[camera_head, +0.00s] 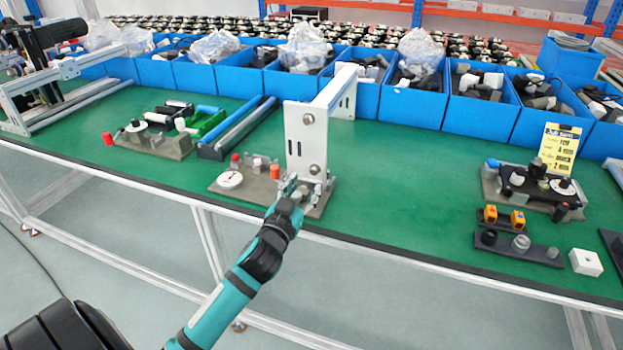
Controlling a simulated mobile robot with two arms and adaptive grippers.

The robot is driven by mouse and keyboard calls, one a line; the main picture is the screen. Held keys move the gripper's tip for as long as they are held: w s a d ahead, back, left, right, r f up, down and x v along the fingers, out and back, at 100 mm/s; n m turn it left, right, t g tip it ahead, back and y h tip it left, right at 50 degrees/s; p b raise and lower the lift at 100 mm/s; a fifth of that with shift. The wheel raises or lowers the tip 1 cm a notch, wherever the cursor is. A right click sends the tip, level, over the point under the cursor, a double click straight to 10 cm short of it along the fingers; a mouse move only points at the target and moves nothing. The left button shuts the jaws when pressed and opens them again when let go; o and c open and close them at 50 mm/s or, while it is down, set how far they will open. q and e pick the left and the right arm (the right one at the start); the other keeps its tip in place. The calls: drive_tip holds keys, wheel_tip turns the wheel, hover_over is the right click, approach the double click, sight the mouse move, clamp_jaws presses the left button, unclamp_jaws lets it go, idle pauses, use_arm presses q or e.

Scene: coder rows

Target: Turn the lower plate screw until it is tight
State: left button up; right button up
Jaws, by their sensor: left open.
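A white upright plate (299,145) stands on a grey fixture base (246,188) near the front edge of the green table. The lower plate screw (314,169) is a small round head low on the plate's face. Another round screw head (308,119) sits higher on the same plate. My left gripper (292,187) reaches up from the front and is open at the foot of the plate, just below and left of the lower screw. Its fingertips are small here, and I cannot tell whether they touch anything. My right gripper is not in view.
A white dial (229,180) and small red-topped parts stand left of the plate. Blue bins (425,108) line the back. Another fixture with a yellow card (560,144) is at the right. The green table (420,190) between is clear.

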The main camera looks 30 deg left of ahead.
sight(313, 173)
use_arm(q)
drive_tip(key=b+x, duration=0.1)
drive_tip(key=x, duration=0.4)
drive_tip(key=shift+w, duration=0.3)
clamp_jaws()
